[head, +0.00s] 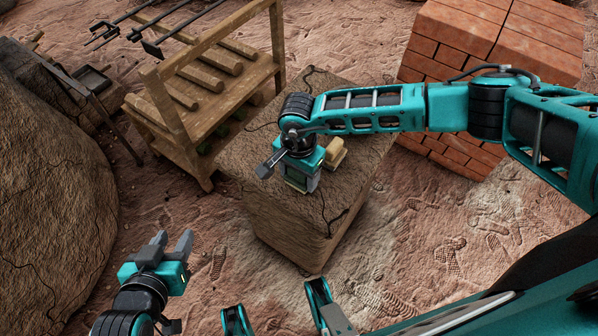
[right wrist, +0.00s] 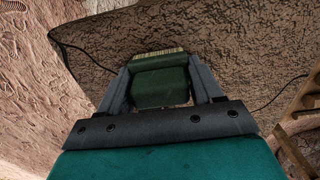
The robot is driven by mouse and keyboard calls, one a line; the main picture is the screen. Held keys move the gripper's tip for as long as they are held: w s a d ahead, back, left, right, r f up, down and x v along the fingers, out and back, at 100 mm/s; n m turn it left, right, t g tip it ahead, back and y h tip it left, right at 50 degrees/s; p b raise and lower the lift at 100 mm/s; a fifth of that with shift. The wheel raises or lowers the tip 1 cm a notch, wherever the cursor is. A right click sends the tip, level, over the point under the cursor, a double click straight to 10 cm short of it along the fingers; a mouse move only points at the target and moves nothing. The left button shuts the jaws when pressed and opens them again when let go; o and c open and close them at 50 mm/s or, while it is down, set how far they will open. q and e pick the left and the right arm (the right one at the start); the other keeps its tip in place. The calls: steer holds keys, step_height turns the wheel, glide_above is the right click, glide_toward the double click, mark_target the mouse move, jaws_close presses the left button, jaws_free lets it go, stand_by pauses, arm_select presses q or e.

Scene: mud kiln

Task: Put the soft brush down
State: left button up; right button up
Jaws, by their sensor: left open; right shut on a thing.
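The soft brush (right wrist: 160,90) has a dark green body and a strip of pale bristles, and sits between the fingers of my right gripper (right wrist: 160,76) in the right wrist view. My right gripper is shut on it. In the head view my right gripper (head: 300,176) is over the front left part of the mud block's top (head: 248,165). The arm and gripper mostly hide the brush there, and I cannot tell whether it touches the block. My left gripper (head: 172,243) is open and empty, low at the left, over the ground.
A small pale wooden piece (head: 337,150) lies on the block just right of my right gripper. A wooden rack (head: 222,90) with rods and tools stands behind left. A red brick stack (head: 480,45) stands behind right. A large mud dome (head: 50,200) fills the left.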

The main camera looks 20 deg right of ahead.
steer(key=o, duration=0.5)
steer(key=shift+f, duration=0.2)
steer(key=shift+c, duration=0.2)
steer(key=o, duration=0.5)
